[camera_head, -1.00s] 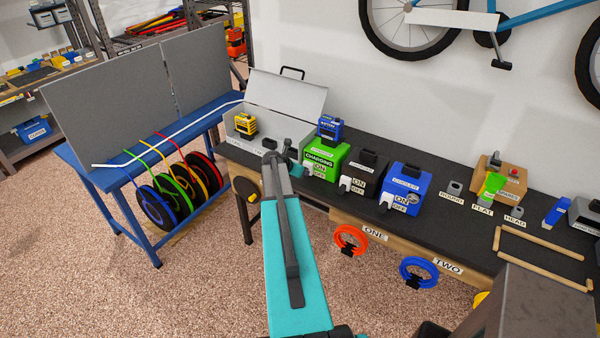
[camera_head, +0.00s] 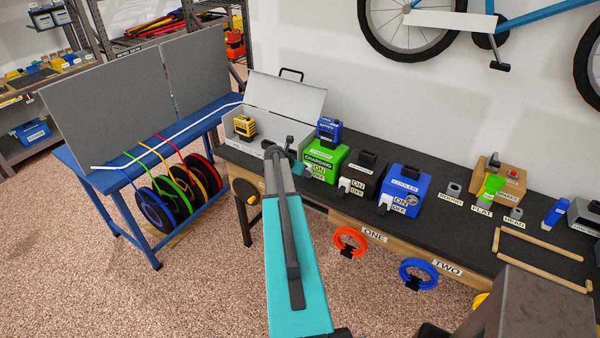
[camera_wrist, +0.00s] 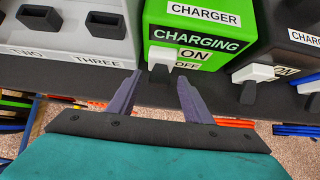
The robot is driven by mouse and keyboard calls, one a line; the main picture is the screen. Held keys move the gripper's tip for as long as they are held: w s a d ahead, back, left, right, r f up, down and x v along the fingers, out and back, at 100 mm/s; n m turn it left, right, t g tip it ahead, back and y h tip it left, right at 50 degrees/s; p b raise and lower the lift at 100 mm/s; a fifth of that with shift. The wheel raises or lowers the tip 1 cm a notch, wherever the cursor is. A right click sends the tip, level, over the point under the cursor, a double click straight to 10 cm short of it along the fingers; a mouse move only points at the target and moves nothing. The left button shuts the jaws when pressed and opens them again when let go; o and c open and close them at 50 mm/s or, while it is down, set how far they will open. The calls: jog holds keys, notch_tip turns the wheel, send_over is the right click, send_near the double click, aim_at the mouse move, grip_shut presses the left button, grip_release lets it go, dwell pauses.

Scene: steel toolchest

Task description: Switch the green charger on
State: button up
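The green charger (camera_head: 325,158) stands on the dark bench top, and in the wrist view its front (camera_wrist: 195,30) reads CHARGER, CHARGING, ON and OFF. My gripper (camera_wrist: 160,78) is open and empty, with one fingertip on each side of the lever's lower end in the picture. Contact cannot be made out. In the head view my gripper (camera_head: 304,171) is at the charger's lower left front, partly hidden by my arm.
A blue battery (camera_head: 329,128) stands on the green charger. An open grey case (camera_head: 285,98) with slots is on the left. Orange and blue wheels hang below.

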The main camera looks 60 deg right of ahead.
dwell(0.3)
jog(key=b+v, duration=0.5)
jog(key=v, duration=0.9)
dwell(0.5)
jog(key=shift+w+f, duration=0.1)
jog(key=shift+w, duration=0.05)
